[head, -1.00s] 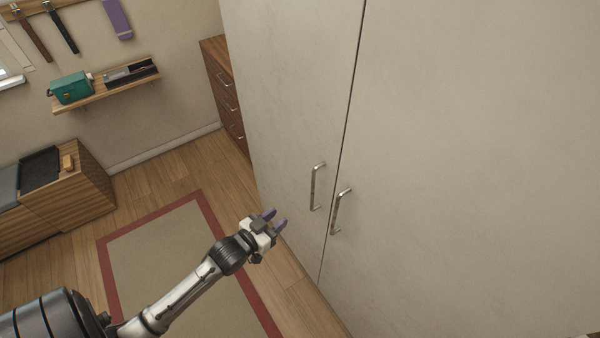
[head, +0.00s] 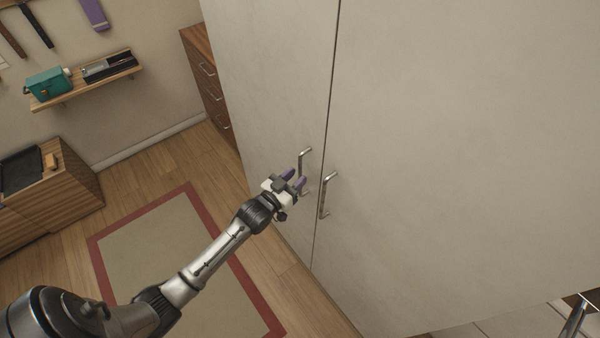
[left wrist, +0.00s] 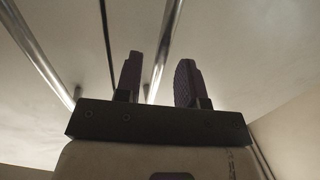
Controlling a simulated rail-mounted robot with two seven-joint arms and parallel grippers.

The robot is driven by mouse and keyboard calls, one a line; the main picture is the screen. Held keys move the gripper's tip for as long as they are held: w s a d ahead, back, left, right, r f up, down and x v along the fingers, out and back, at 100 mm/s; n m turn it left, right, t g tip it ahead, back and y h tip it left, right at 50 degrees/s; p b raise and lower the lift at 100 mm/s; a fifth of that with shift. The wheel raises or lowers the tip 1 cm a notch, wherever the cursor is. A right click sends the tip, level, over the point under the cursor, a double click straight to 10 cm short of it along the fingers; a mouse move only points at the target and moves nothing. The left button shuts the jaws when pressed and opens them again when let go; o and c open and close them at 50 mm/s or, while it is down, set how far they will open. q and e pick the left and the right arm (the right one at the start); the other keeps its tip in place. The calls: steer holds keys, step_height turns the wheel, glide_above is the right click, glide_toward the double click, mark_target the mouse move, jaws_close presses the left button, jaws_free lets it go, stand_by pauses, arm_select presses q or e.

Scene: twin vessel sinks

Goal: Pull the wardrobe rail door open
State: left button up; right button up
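The tall pale wardrobe (head: 430,130) has two doors that meet at a dark vertical seam (head: 325,150), with no visible gap. A silver bar handle is on each side of the seam: the left handle (head: 304,157) and the right handle (head: 327,194). My left gripper (head: 294,179) is at the left handle, its purple fingertips overlapping it in the head view. In the left wrist view the fingers (left wrist: 157,80) are apart, and a handle bar (left wrist: 167,45) runs up between them. Contact cannot be told. My right gripper is not in view.
A wooden drawer unit (head: 207,85) stands left of the wardrobe. A red-bordered rug (head: 165,250) lies on the wood floor. A wall shelf (head: 85,80) holds a teal box (head: 48,85). A low wooden cabinet (head: 55,205) is at the left.

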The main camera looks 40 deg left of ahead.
arm_select(q)
steer(key=shift+w, duration=1.15)
steer(key=shift+c, duration=0.3)
jaws_close()
